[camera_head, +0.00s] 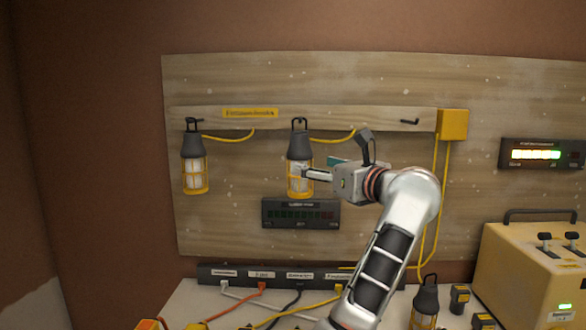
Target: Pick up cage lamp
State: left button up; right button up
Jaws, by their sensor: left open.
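Two cage lamps with grey tops and yellow cages hang from a wooden rail on the back board. One cage lamp (194,172) hangs at the left; the second cage lamp (298,152) hangs at the middle. A third cage lamp (426,300) stands on the bench at the lower right. My left gripper (312,172) is open and points left. Its fingertips overlap the right side of the middle lamp's cage in the picture; I cannot tell whether they touch it. My right gripper is not in view.
The rail (375,116) has a bare hook (409,122) at its right. A dark display (292,213) is below the middle lamp. A power strip (215,274) with several cables lies on the bench. A yellow box with a handle (530,262) stands at the right.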

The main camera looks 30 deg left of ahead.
aim_at(300, 161)
pick_arm(q)
jog(key=shift+w+a+r, duration=0.1)
jog(key=shift+w+a, duration=0.15)
jog(key=shift+a, duration=0.25)
jog(key=shift+p+x, duration=0.35)
jog(key=shift+x, duration=0.5)
jog(key=x, duration=0.1)
jog(key=p+x, duration=0.1)
jog(key=x, duration=0.2)
jog(key=shift+w+a+f, duration=0.3)
jog(key=shift+f, duration=0.1)
jog(key=shift+c, duration=0.3)
jog(key=c, duration=1.5)
jog(key=shift+r, duration=0.2)
